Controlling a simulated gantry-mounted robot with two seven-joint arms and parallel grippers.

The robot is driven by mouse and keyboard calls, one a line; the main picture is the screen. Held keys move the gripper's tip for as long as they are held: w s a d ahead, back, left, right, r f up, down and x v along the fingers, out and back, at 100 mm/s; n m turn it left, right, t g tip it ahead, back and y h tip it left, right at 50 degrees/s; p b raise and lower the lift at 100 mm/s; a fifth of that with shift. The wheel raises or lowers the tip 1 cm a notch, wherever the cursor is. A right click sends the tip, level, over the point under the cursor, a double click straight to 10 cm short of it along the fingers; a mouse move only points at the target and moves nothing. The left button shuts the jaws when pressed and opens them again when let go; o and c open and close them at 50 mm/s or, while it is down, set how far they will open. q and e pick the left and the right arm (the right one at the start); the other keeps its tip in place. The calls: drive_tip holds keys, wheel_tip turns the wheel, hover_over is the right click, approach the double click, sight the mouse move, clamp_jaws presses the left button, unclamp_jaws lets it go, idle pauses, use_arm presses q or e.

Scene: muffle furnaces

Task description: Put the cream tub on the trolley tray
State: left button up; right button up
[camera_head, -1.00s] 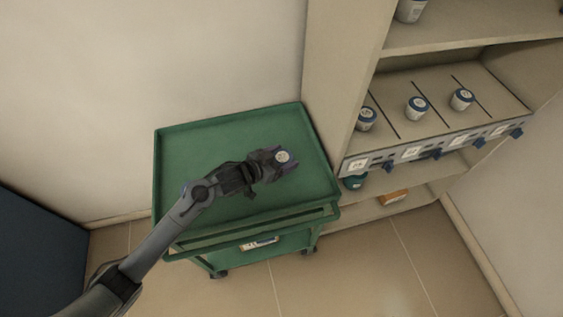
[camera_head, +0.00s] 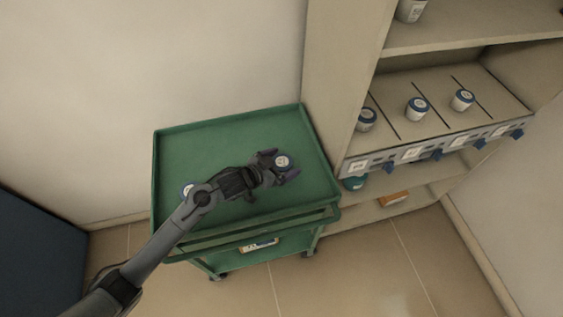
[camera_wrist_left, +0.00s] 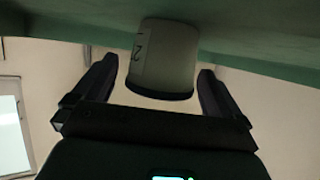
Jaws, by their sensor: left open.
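The cream tub (camera_head: 282,161), with a blue-rimmed lid, stands over the right part of the green trolley tray (camera_head: 215,148). In the left wrist view the tub (camera_wrist_left: 163,58) shows its pale side with dark marks, its base against the green surface. My left gripper (camera_head: 285,167) is open, its fingers apart on either side of the tub. The wrist view shows gaps between the tub and both fingers. My right gripper is not in view.
Another blue-and-white tub (camera_head: 187,188) is partly hidden behind my left arm on the tray. A shelf unit (camera_head: 335,100) stands right of the trolley, with several blue-lidded tubs in divided lanes. The tray's back left is clear.

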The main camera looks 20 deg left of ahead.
use_arm(q)
drive_tip(key=shift+r, duration=0.1)
drive_tip(key=shift+s+r, duration=0.1)
drive_tip(key=shift+r, duration=0.05)
drive_tip(key=p+v, duration=0.2)
drive_tip(key=v, duration=0.8)
drive_tip(key=shift+s+a+p, duration=0.2)
drive_tip(key=shift+p, duration=0.2)
drive_tip(key=shift+s+a+r, duration=0.25)
drive_tip(key=shift+s, duration=0.3)
